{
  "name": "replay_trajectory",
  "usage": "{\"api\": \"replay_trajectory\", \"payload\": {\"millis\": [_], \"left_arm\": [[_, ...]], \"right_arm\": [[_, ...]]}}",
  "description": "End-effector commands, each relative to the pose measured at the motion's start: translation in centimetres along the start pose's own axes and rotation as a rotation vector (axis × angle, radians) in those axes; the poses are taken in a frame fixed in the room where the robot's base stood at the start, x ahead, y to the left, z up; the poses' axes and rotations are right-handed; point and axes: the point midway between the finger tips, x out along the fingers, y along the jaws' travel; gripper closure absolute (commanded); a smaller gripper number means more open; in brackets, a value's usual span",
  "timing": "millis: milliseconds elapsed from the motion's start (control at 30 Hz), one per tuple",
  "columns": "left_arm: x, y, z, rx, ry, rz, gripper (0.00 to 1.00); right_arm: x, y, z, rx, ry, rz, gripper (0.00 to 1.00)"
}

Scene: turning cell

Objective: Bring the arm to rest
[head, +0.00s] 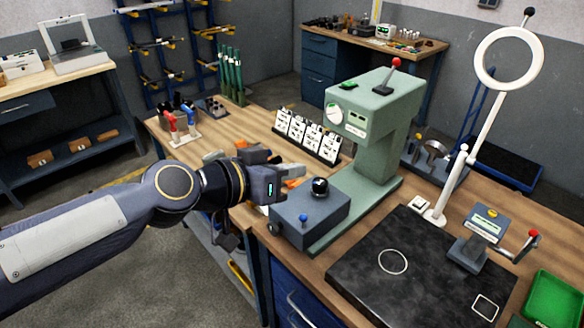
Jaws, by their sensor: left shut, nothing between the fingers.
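My left arm (150,205) comes in from the left and reaches over the front edge of the workbench (255,125). My left gripper (297,171) is shut and empty, held over the bench. In the picture it lies just behind and left of the grey-blue box with a black ball knob (309,216). I cannot tell its exact height above the bench or whether it touches anything. Orange and grey items behind the gripper are partly hidden by it. My right gripper is not in view.
A green bench machine (376,125) with a red-topped lever stands right of the gripper. A row of white cards (306,137) stands behind. A black plate (420,265), a ring lamp (509,57) and a green tray (553,299) are at right. Open floor lies left of the bench.

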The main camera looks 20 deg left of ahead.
Motion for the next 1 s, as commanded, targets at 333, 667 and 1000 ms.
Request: {"api": "replay_trajectory", "payload": {"millis": [333,667,1000], "left_arm": [[-2.9,-1.4,5.6,-0.089,-0.123,-0.025,1.0],[-10.7,-3.9,20.9,-0.379,-0.495,-0.275,1.0],[-11.9,-4.1,22.9,-0.428,-0.547,-0.331,1.0]], "right_arm": [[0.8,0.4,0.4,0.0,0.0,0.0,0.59],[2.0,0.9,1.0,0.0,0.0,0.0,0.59],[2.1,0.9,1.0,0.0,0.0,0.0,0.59]]}}
